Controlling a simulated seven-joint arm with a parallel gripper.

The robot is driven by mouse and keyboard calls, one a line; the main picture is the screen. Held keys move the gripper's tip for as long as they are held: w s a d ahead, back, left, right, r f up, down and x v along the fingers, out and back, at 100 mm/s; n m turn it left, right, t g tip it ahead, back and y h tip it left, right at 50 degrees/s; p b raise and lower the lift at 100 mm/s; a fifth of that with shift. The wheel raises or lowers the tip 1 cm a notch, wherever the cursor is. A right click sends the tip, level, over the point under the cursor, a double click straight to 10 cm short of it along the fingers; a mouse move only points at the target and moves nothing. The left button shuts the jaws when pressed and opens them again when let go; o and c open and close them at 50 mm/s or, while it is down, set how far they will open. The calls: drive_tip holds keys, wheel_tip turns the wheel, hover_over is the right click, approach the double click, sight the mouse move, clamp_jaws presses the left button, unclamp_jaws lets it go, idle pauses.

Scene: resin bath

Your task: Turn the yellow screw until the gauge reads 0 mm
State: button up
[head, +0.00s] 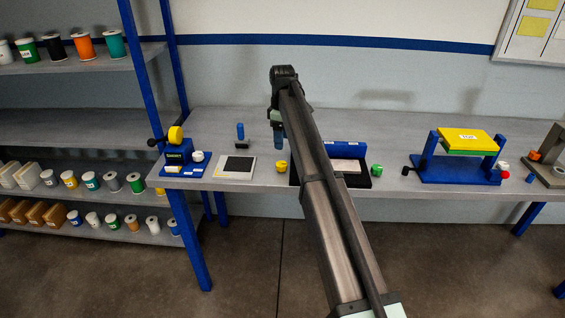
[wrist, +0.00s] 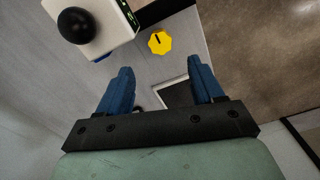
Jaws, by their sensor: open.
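The yellow screw (head: 282,166) has a notched yellow head and sits near the front edge of the table in the head view. In the wrist view it shows as a yellow head with a dark mark (wrist: 160,42). My gripper (head: 278,142) is above the table, a little behind the screw. In the wrist view its blue fingers (wrist: 161,78) are spread apart and empty. The screw lies beyond the fingertips, not between them. A white box (wrist: 110,38) with a black ball stands beside it. Green marks on its dark side may be the gauge; I cannot read them.
A white-framed dark plate (head: 237,167) lies left of the screw. A blue stand with a yellow wheel (head: 176,135) is farther left. A black tray (head: 357,180) and a green knob (head: 376,170) are to the right. My arm hides part of the table.

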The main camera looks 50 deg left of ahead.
sight(283, 164)
wheel_tip(283, 164, down, 11)
drive_tip(key=shift+r, duration=0.1)
idle(0.3)
drive_tip(key=c, duration=1.1)
drive_tip(key=shift+o, duration=0.2)
drive_tip(key=shift+w+n, duration=0.1)
drive_tip(key=shift+n, duration=2.2)
drive_tip(key=o, duration=1.1)
drive_tip(key=shift+c, duration=0.2)
drive_tip(key=shift+r, duration=0.1)
wheel_tip(283, 164, up, 14)
